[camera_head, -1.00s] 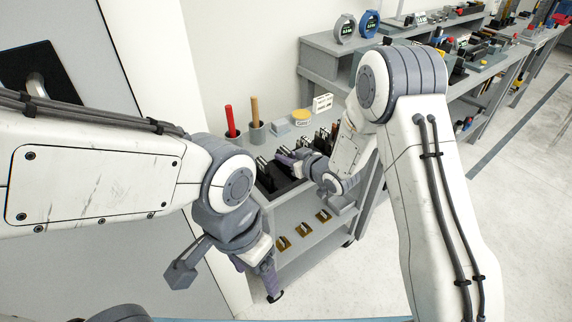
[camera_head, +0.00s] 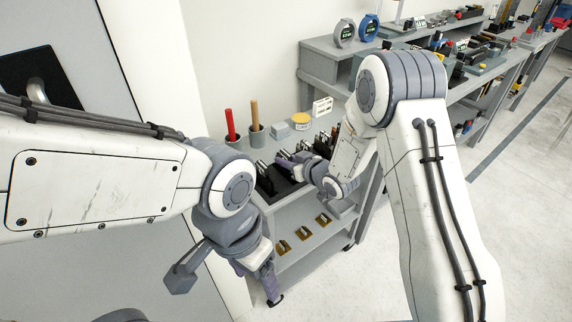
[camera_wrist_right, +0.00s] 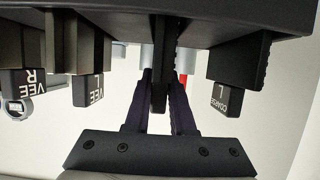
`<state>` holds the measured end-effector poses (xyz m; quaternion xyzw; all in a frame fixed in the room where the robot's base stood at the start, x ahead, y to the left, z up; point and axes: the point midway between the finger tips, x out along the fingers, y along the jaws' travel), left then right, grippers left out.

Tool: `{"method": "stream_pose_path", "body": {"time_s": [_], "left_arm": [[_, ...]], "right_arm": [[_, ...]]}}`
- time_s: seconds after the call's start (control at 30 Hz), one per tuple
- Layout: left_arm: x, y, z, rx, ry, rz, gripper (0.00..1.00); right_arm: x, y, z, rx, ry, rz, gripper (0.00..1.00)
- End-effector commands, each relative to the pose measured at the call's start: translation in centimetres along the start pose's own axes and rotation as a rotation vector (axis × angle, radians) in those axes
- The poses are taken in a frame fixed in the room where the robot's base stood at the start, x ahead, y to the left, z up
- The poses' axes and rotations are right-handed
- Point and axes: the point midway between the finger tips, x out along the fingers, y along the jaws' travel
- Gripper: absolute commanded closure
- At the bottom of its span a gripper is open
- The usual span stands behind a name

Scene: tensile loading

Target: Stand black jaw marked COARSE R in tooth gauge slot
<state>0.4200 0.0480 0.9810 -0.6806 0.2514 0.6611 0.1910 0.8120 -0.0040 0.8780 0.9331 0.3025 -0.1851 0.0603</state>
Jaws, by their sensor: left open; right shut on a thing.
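My right gripper (camera_wrist_right: 160,100) is shut on a black jaw (camera_wrist_right: 164,55) in the right wrist view. The held jaw's marking does not show. It reaches up to the dark rack edge (camera_wrist_right: 210,20), between the jaw marked VEE L (camera_wrist_right: 88,90) and the jaw marked COARSE L (camera_wrist_right: 227,97). I cannot tell whether it is still seated there. In the head view my right gripper (camera_head: 287,160) is over the black rack on the cart. My left gripper (camera_head: 271,289) is open, empty and low in front of the cart. I cannot pick out the tooth gauge slot with certainty.
Another jaw marked VEE R (camera_wrist_right: 22,85) is at the left in the wrist view. Cups with a red handle (camera_head: 230,123) and a wooden handle (camera_head: 254,115) stand behind the rack. Several brass slotted pieces (camera_head: 303,233) lie on the lower shelf. A crowded bench (camera_head: 325,45) stands behind.

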Motion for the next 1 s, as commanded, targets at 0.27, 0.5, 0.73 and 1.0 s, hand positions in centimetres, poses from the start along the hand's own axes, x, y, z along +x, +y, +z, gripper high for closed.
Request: {"method": "stream_pose_path", "body": {"time_s": [0.27,0.5,0.73,1.0], "left_arm": [[0.0,0.0,0.0,0.000,0.000,0.000,0.28],[0.1,0.0,0.0,0.000,0.000,0.000,0.28],[0.2,0.0,0.0,0.000,0.000,0.000,0.28],[-0.1,0.0,0.0,0.000,0.000,0.000,0.28]], "right_arm": [[-0.5,0.0,-1.6,-0.004,0.010,-0.001,1.00],[-1.5,0.0,-4.1,-0.004,0.012,-0.001,1.00],[-4.5,1.8,-4.8,0.000,0.009,0.004,1.00],[-9.5,4.7,-6.0,-0.002,0.009,0.005,1.00]]}}
